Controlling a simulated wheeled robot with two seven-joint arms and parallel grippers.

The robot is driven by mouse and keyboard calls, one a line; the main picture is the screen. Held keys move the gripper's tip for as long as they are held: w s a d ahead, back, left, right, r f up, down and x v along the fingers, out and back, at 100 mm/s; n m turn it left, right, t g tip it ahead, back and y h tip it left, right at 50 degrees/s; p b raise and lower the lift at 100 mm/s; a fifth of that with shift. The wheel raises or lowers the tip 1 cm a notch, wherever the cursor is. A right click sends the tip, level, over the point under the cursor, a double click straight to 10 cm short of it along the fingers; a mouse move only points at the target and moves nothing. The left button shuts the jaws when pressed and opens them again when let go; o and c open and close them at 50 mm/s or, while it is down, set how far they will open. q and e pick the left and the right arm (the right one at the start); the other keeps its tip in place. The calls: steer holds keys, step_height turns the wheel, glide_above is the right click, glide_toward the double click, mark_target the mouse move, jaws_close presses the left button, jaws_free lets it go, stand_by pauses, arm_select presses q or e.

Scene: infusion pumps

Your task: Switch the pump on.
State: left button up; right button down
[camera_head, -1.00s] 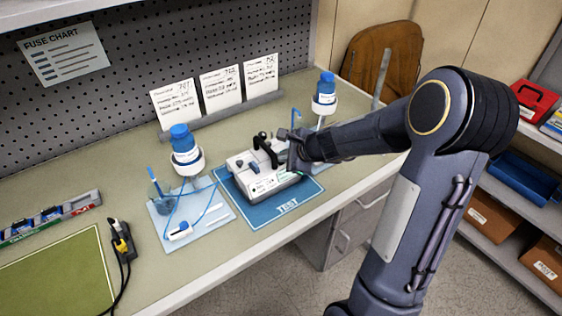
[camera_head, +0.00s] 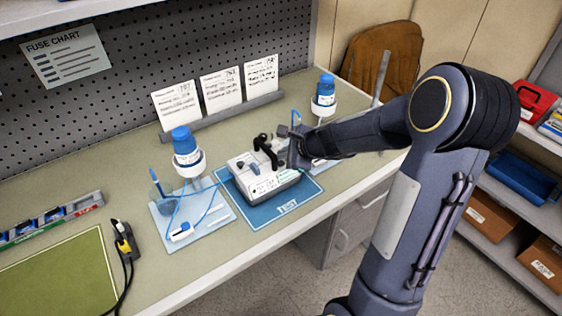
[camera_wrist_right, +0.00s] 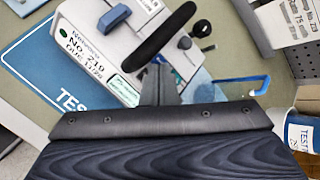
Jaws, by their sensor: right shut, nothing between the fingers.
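The pump (camera_head: 258,184) is a pale grey box with a black handle standing up on its top. It sits on the blue TEST mat (camera_head: 288,209). The pump also shows in the right wrist view (camera_wrist_right: 88,62), with a blue knob (camera_wrist_right: 115,18), a labelled sticker (camera_wrist_right: 84,42), a small green strip (camera_wrist_right: 124,91) and the black handle (camera_wrist_right: 160,36). My right gripper (camera_head: 284,150) is shut and empty at the right side of the pump, close to the handle. In the right wrist view its fingertips (camera_wrist_right: 159,72) are near the handle's lower end; I cannot tell whether they touch. My left gripper is not in view.
A bottle on a stand (camera_head: 186,150) with tubing is left of the pump, on a pale tray (camera_head: 163,232). Another bottle (camera_head: 325,92) stands behind my right arm. Paper cards (camera_head: 222,90) line the back. A yellow-black tool (camera_head: 123,238) lies at left.

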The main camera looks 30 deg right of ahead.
mark_target(284, 166)
step_height(284, 166, up, 5)
steer(key=p, duration=0.4)
stand_by(0.6)
steer(key=s+a+r+n+y, duration=0.2)
steer(key=s+a+r+n, duration=0.4)
steer(key=s+a+n+g, duration=0.1)
steer(key=s+a+n, duration=0.2)
steer(key=s+n, duration=0.5)
steer(key=s+a+n+g+b, duration=0.1)
steer(key=s+a+n+g, duration=0.1)
steer(key=s+n, duration=0.6)
steer(key=s+a, duration=0.1)
steer(key=s, duration=0.5)
steer(key=shift+f+h, duration=0.35)
steer(key=shift+h, duration=0.05)
